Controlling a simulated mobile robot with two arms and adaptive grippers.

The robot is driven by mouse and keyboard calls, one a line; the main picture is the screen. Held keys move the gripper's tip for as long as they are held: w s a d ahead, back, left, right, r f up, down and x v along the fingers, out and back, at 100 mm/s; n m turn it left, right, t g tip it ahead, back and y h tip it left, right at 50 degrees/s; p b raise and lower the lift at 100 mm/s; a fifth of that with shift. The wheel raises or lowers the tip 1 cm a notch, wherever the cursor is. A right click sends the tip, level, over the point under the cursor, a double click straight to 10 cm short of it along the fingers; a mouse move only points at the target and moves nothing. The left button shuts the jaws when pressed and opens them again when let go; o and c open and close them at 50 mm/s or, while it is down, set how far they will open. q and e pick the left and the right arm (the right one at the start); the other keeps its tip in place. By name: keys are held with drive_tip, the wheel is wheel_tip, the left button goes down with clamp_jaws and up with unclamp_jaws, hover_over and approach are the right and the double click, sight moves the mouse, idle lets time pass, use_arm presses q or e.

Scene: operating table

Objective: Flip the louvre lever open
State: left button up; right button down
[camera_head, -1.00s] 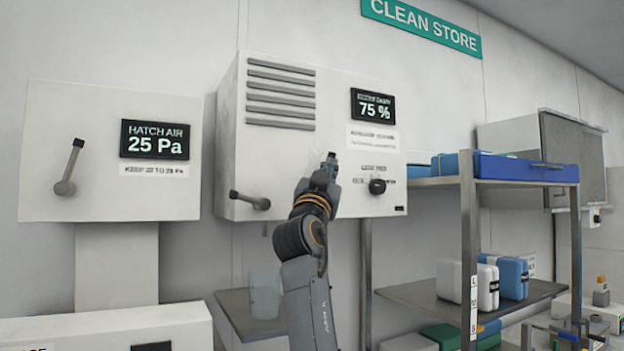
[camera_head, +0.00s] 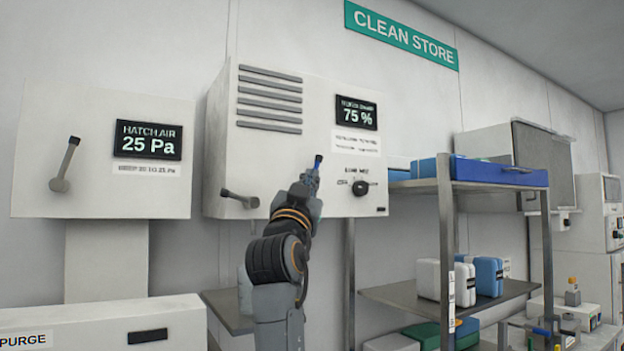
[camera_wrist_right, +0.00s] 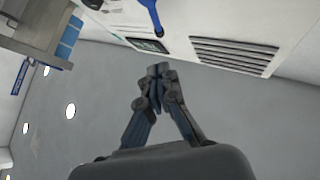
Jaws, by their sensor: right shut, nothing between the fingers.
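The louvre box (camera_head: 220,150) is a white wall cabinet with grey louvre slats (camera_head: 270,100) and a display reading 75 %. A grey lever (camera_head: 238,199) sits at its lower left, with the pivot at right and the handle pointing left, nearly level. My right gripper (camera_head: 317,163) is in front of the box, right of the lever and apart from it. In the wrist view its fingers (camera_wrist_right: 158,75) are shut and empty. A blue rod-like thing (camera_wrist_right: 150,12) shows beyond the fingertips there; I cannot tell what it is. My left gripper is not in view.
A black knob (camera_head: 360,188) is right of the gripper on the same box. The hatch air box (camera_head: 60,120), left, has its own upright lever (camera_head: 65,165). A metal rack (camera_head: 447,250) with blue and white boxes stands at right.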

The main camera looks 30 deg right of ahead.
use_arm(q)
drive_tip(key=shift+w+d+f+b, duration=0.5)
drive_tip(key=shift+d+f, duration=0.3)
use_arm(e)
drive_tip(key=v, duration=0.4)
drive_tip(key=shift+s+a+r, duration=0.15)
drive_tip(key=shift+r, duration=0.15)
drive_tip(key=shift+a, duration=0.1)
